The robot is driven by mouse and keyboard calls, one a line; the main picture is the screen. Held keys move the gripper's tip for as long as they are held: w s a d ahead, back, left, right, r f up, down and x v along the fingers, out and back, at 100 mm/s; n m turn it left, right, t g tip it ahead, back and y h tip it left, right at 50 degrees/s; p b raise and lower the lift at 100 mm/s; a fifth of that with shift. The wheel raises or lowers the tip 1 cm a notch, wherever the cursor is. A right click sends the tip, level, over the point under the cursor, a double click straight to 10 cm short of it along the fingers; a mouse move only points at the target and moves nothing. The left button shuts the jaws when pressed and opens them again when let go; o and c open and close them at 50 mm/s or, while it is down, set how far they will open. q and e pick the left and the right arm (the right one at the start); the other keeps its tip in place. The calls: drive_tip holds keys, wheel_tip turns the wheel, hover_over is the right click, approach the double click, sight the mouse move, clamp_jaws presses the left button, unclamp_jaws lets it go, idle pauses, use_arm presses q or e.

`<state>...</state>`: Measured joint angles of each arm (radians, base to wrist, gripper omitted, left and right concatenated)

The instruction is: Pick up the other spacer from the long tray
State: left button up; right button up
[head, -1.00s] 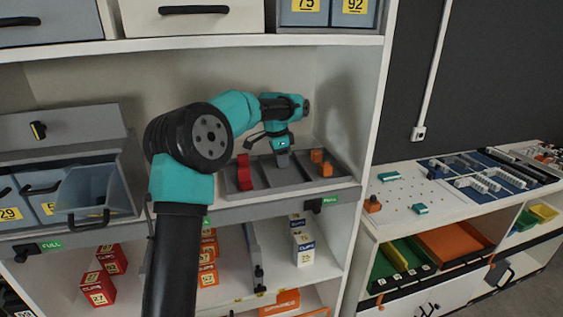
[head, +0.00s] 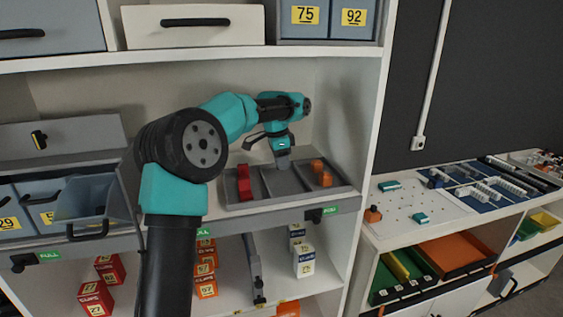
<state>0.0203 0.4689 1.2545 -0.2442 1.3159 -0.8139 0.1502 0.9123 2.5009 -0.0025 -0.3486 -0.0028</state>
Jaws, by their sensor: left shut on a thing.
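The long grey tray (head: 257,205) stands on the middle shelf, split into three compartments. My left gripper (head: 282,153) reaches over its middle compartment from behind my arm, pointing down. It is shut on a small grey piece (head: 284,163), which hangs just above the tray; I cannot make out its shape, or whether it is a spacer. A red piece (head: 244,183) stands in the left compartment. Orange pieces (head: 321,172) lie in the right compartment. The bottom of the middle compartment is partly hidden by the gripper and piece. My right gripper is not in view.
A shelf board (head: 200,55) runs above my arm, and an upright panel (head: 376,110) closes the right side. A grey-blue bin (head: 90,200) stands at the left. Red, orange and white boxes (head: 304,260) sit on the shelf below. A white pegboard (head: 400,215) lies on the right bench.

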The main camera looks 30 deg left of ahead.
use_arm(q)
drive_tip(key=s+d, duration=0.2)
drive_tip(key=s, duration=0.2)
drive_tip(key=s+d+r, duration=0.1)
drive_tip(key=s+d, duration=0.2)
drive_tip(key=s, duration=0.1)
drive_tip(key=s+d, duration=0.2)
drive_tip(key=s, duration=0.2)
drive_tip(key=shift+s+d+r, duration=0.15)
drive_tip(key=shift+d+r, duration=0.05)
drive_tip(key=shift+d, duration=0.1)
